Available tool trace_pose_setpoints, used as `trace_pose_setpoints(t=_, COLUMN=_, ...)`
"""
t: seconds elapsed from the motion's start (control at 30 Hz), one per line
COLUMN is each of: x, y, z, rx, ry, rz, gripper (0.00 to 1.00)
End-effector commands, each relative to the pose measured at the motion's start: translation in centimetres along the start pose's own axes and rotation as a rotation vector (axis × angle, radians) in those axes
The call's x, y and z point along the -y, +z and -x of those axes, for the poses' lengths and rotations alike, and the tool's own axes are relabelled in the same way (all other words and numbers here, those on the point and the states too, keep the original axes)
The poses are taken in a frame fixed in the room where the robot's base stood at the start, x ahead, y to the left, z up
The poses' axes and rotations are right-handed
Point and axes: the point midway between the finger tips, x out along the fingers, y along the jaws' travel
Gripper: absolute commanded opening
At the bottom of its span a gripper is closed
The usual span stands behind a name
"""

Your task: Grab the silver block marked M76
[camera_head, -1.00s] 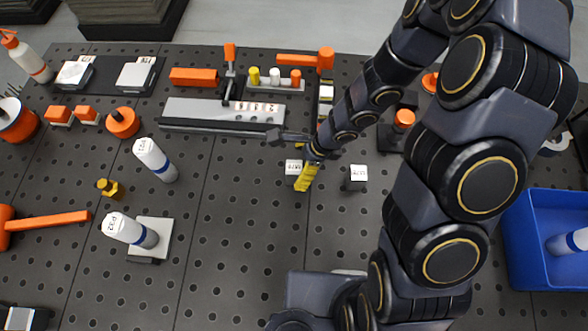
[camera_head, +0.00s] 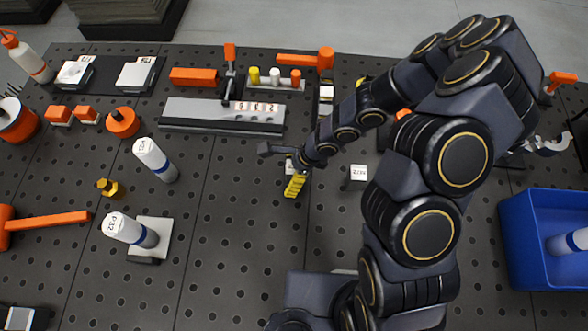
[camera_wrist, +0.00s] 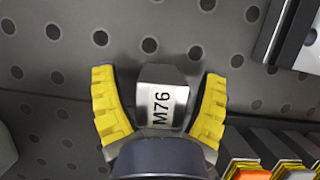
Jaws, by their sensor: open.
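The silver block marked M76 (camera_wrist: 160,98) stands on the perforated bench between my two yellow fingers in the wrist view, its label readable. In the head view the block (camera_head: 290,167) is mostly hidden behind my gripper (camera_head: 295,184). In the wrist view my gripper (camera_wrist: 160,112) is open, with one finger on each side of the block. A gap shows between the block and each finger. I cannot tell how far the fingertips reach down its sides.
A similar silver block (camera_head: 358,174) stands to the right. Behind are a grey plate with numbers (camera_head: 195,112) and a rack of coloured pegs (camera_head: 275,86).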

Motion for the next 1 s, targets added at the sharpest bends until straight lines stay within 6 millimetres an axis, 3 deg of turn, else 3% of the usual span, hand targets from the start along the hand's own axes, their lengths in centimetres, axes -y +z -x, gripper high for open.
trace_pose_setpoints(t=0.13, x=0.0, y=0.0, z=0.0, rx=0.0, ry=0.0, rz=0.0, gripper=0.73)
trace_pose_setpoints(t=0.17, x=0.0, y=0.0, z=0.0, rx=0.0, ry=0.0, rz=0.0, gripper=0.64)
trace_pose_setpoints(t=0.3, x=0.0, y=0.0, z=0.0, rx=0.0, ry=0.0, rz=-0.001, gripper=0.06)
trace_pose_setpoints(t=0.73, x=0.0, y=0.0, z=0.1, rx=0.0, ry=0.001, rz=0.0, gripper=0.05)
trace_pose_setpoints(t=1.0, x=0.1, y=0.6, z=1.1, rx=0.004, ry=0.0, rz=0.002, gripper=0.05)
